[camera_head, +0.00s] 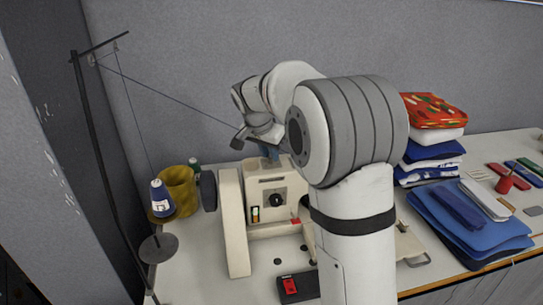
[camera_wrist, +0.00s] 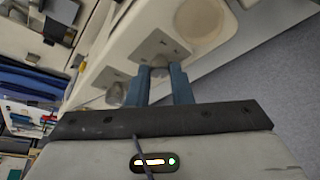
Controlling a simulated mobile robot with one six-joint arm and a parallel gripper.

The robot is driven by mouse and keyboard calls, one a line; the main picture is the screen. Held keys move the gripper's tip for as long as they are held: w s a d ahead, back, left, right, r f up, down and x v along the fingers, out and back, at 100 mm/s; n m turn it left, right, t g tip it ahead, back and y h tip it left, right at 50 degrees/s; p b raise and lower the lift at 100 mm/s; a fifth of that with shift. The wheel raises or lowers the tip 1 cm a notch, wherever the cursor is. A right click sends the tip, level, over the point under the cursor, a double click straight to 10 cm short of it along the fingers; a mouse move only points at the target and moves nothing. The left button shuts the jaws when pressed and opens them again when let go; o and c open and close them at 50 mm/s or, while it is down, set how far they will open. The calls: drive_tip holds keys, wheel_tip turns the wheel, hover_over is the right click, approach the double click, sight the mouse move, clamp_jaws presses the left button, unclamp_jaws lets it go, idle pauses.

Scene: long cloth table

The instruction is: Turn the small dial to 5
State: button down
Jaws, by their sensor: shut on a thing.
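The cream sewing machine (camera_head: 236,225) stands on the table, left of my arm. In the wrist view, my gripper (camera_wrist: 160,69) has its two blue fingers closed around a small grey dial (camera_wrist: 159,72) on a pale square plate. The fingers hide its sides, and I cannot read its number. A second grey knob (camera_wrist: 115,94) sits on another plate just beside the left finger, free of it. In the head view, my gripper (camera_head: 270,151) is at the top of the machine's column, and the held dial is hidden. A dark dial (camera_head: 277,200) shows on the column's front.
A thread stand (camera_head: 97,150) rises at the left, its thread running across to the machine. Folded cloths (camera_head: 432,150) are stacked at the right. A red switch box (camera_head: 292,286) lies in front.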

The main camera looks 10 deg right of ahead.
drive_tip(key=m, duration=0.2)
drive_tip(key=m+g, duration=0.1)
drive_tip(key=m, duration=0.1)
drive_tip(key=m+g+h, duration=0.1)
drive_tip(key=m, duration=0.1)
drive_tip(key=shift+w+a+m, duration=0.2)
drive_tip(key=shift+w+m, duration=0.1)
drive_tip(key=m+g+p, duration=0.1)
drive_tip(key=m, duration=0.2)
drive_tip(key=m+g+p, duration=0.1)
drive_tip(key=m, duration=0.1)
drive_tip(key=shift+w+m+g, duration=0.2)
drive_tip(key=shift+m+g, duration=0.1)
drive_tip(key=shift+m, duration=0.1)
drive_tip(key=c, duration=1.3)
unclamp_jaws()
drive_tip(key=v, duration=0.7)
drive_tip(key=shift+r, duration=0.3)
drive_tip(key=shift+w+a, duration=0.1)
drive_tip(key=shift+a, duration=0.05)
